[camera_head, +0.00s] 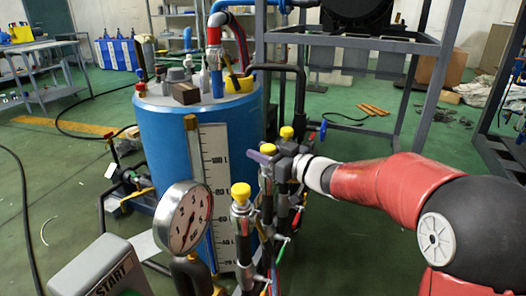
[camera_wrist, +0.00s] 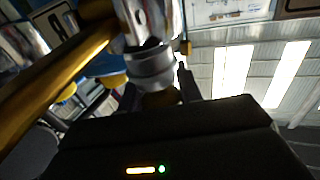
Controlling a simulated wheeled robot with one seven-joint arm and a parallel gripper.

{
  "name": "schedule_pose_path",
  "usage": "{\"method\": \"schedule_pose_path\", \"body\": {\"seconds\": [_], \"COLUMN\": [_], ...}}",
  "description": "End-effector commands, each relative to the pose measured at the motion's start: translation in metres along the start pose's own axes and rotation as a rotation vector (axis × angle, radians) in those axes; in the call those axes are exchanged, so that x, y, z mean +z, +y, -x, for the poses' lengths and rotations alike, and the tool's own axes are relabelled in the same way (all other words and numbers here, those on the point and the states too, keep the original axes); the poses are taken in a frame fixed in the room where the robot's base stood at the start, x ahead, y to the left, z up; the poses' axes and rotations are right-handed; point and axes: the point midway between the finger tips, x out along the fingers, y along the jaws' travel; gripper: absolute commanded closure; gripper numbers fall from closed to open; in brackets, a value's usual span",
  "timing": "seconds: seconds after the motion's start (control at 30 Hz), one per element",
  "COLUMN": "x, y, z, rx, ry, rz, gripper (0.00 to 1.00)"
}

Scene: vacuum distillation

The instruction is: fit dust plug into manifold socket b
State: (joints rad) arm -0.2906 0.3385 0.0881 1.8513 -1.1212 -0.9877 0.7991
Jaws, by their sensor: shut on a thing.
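My gripper (camera_head: 268,158) reaches in from the right, at the top of the manifold posts beside the blue tank. In the wrist view my gripper (camera_wrist: 160,94) is shut on a dull yellow plug (camera_wrist: 160,98), mostly hidden by the gripper body. A shiny metal collar (camera_wrist: 153,65) lies right at the plug's end; I cannot tell whether they touch or are joined. The manifold has a near post topped with a yellow cap (camera_head: 241,191). Another yellow cap (camera_head: 286,132) stands behind my gripper, and a third yellow patch (camera_head: 267,149) shows at my fingers.
The blue tank (camera_head: 165,135) with a white level scale (camera_head: 216,180) stands left of the manifold. A pressure gauge (camera_head: 184,216) and a START box (camera_head: 100,270) are in front. A grey frame (camera_head: 425,95) stands behind my arm.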

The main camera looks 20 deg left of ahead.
Motion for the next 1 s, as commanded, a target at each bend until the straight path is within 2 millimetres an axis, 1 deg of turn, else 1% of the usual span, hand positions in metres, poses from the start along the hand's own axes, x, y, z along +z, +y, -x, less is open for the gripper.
{"method": "schedule_pose_path", "body": {"seconds": [0.63, 0.67, 0.7, 0.83, 1.0], "x": [0.017, 0.016, 0.016, 0.016, 0.016], "y": [0.000, 0.000, 0.000, 0.000, 0.000], "z": [0.000, 0.000, 0.000, 0.000, 0.000], "rx": [0.000, 0.000, 0.000, 0.000, 0.000], "ry": [0.001, 0.001, 0.001, 0.001, 0.000], "rz": [0.001, 0.001, 0.001, 0.001, 0.001], "gripper": [0.92, 0.63, 0.57, 0.40, 0.40]}}
